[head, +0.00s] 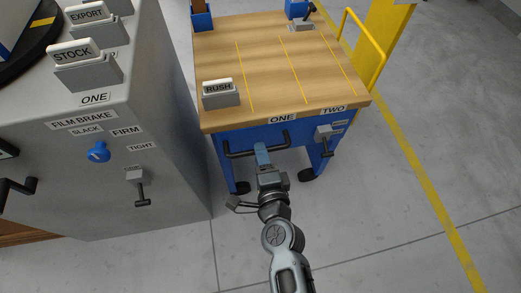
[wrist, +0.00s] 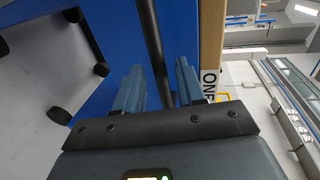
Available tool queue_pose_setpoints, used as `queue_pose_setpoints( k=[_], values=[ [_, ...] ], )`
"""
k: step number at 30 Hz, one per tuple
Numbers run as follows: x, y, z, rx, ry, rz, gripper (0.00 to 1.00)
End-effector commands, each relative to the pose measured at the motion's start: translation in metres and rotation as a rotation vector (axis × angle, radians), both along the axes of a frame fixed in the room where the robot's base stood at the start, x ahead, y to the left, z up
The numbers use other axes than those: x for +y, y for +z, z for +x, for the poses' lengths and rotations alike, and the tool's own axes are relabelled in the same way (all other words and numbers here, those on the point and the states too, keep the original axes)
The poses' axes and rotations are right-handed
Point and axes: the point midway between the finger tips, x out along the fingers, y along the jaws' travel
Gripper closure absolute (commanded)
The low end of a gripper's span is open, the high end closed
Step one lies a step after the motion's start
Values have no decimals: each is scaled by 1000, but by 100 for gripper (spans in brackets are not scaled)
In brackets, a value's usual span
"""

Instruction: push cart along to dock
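The cart (head: 270,62) has a wooden top, a blue body and black casters, and it stands right of a grey cabinet. A dark bar handle (head: 240,154) runs across its front; it also shows in the wrist view (wrist: 153,40). My gripper (head: 263,155) is at the front of the cart by this handle. In the wrist view, my gripper's two blue-grey fingers (wrist: 160,85) are apart, with the handle bar between them and a gap on both sides. I cannot tell how deep the bar sits between the fingers. No dock is clearly identifiable.
A grey cabinet (head: 170,120) with knobs and levers stands close on the left. A RUSH card holder (head: 220,97) is on the cart top. A yellow rail and post (head: 382,45) stand behind right. A yellow floor line (head: 425,170) runs along the right; the floor there is clear.

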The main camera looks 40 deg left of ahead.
Motion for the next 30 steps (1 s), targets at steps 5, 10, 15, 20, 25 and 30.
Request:
queue_pose_setpoints(
  k=[5, 10, 15, 20, 25, 30],
  values=[
    [15, -4, 13, -1, 0, 1, 61],
    [19, -6, 16, 1, -1, 0, 61],
    [19, -5, 16, 0, -1, 0, 61],
    [19, -5, 16, 0, -1, 0, 72],
    [19, -5, 16, 0, -1, 0, 88],
    [19, -6, 16, 1, -1, -1, 100]
  ],
)
